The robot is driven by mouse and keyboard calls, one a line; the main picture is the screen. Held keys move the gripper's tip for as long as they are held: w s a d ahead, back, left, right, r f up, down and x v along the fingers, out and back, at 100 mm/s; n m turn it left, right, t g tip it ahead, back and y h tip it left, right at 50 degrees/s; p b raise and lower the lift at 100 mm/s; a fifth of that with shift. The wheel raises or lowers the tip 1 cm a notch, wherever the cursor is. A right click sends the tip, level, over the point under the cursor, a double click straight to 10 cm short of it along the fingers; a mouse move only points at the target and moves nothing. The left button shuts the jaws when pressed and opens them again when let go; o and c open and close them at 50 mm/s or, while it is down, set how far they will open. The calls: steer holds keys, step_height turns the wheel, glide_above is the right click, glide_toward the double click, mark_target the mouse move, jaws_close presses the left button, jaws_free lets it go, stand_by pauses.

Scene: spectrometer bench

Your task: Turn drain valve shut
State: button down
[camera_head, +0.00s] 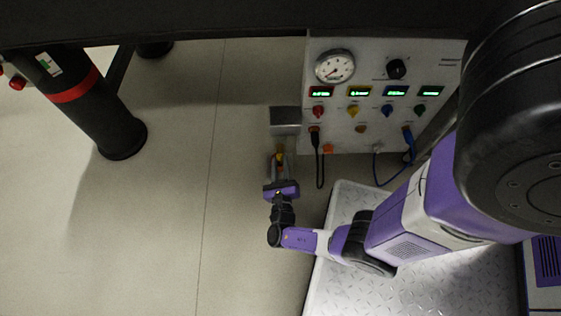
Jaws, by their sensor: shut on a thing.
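The drain valve (280,150) shows as a small yellow and red part just below a grey box-shaped block, left of the control panel. My gripper (279,163) reaches up to it from below, with its fingers on either side of the valve's lower part. The gripper is shut on the valve. The fingers and their small size in the picture hide most of the handle, so its exact angle cannot be told.
The grey block (285,116) sits right above the valve. The white panel (345,110) has a round gauge (335,67), green displays, knobs and hanging cables close to my gripper's right. A black table leg (105,115) stands at left. Bare floor (215,170) lies between.

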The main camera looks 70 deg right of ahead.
stand_by(0.3)
steer(key=c, duration=1.2)
jaws_free()
steer(key=shift+a, duration=0.1)
steer(key=shift+p+v, duration=0.6)
steer(key=shift+v, duration=3.25)
